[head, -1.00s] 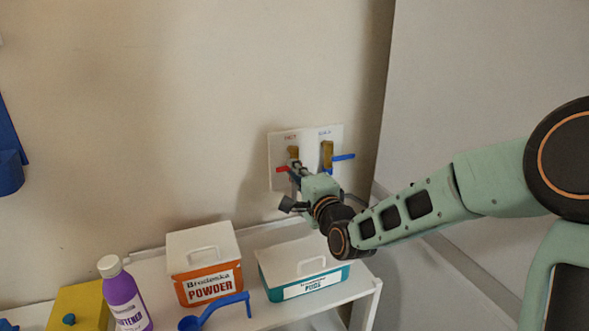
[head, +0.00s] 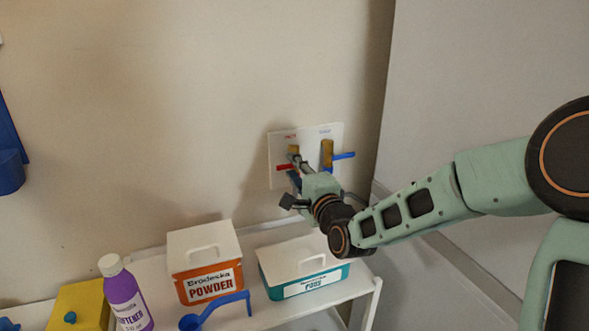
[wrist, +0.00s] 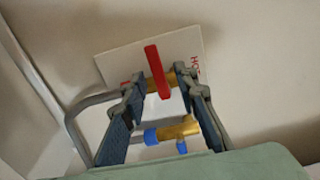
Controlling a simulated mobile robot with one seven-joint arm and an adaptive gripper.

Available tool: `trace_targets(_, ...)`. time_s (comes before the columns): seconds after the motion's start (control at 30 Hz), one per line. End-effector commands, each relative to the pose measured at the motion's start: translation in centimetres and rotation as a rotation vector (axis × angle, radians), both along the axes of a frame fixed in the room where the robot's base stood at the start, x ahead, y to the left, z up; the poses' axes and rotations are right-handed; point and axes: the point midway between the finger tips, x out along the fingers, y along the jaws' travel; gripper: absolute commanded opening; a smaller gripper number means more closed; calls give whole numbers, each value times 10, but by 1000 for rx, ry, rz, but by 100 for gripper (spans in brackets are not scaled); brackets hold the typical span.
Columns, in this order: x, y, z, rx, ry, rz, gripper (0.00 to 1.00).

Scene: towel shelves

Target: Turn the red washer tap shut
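The red washer tap (head: 284,167) is on a white wall plate (head: 307,135), on the left brass valve. In the wrist view its red lever (wrist: 157,72) stands upright in the picture, slightly tilted. My gripper (wrist: 159,74) is open, with one finger on each side of the lever and a visible gap on both sides. In the head view my gripper (head: 299,163) is at the plate, just right of the red lever, and hides part of the valve. Whether a finger touches the brass body behind the lever cannot be told.
A blue tap lever (head: 343,156) sits on the right valve, close to my gripper. Below is a white shelf (head: 340,300) with an orange powder box (head: 211,284), a teal pods box (head: 306,288), a blue scoop (head: 215,308), a purple bottle (head: 126,301) and a yellow box (head: 80,306).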

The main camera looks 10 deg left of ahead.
Motion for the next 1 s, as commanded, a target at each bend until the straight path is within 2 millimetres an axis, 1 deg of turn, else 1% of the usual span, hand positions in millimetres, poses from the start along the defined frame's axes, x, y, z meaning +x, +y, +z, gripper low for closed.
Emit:
trace_targets(0.13, -1, -1, 0, -1, -1, 0, 28)
trace_targets(0.27, -9, -7, 1, -1, -2, -1, 28)
trace_targets(0.37, -22, -16, 0, -4, -1, -1, 28)
trace_targets(0.6, -63, -44, 0, -5, -1, -3, 28)
trace_targets(0.7, -77, -53, 0, -4, -3, -2, 28)
trace_targets(0.83, -90, -61, 1, -3, -2, -1, 28)
trace_targets(1.0, -98, -66, 0, -2, -1, 0, 28)
